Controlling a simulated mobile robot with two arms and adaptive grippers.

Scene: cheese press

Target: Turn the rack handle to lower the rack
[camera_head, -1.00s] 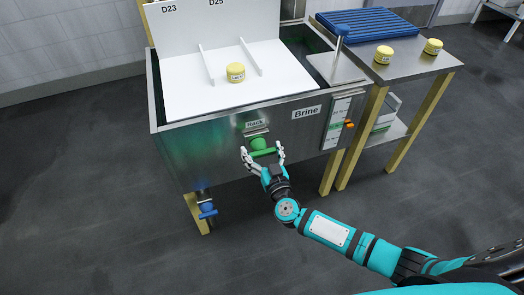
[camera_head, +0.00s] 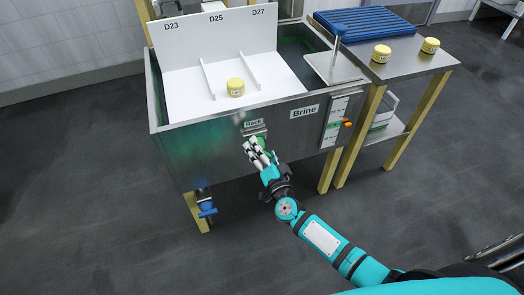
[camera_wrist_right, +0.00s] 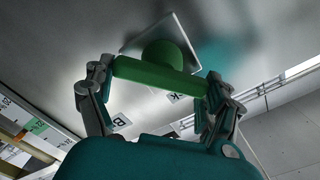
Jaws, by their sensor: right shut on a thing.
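The green rack handle (camera_head: 265,143) is on the front wall of the steel brine tank (camera_head: 185,160), below the "Rack" label. My right gripper (camera_head: 256,150) is shut on the handle and partly hides it in the head view. In the right wrist view the handle (camera_wrist_right: 160,76) lies as a bar across my right gripper (camera_wrist_right: 158,88), with a finger at each end. The white rack (camera_head: 190,95) sits inside the tank, its back panel marked D23, D25 and D27. A yellow cheese (camera_head: 236,87) stands on it between two dividers. My left gripper is not in view.
A blue valve (camera_head: 206,208) hangs below the tank at the left. A steel table (camera_head: 415,62) stands right, bearing a blue grate (camera_head: 368,24) and two yellow cheeses. Floor in front is free.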

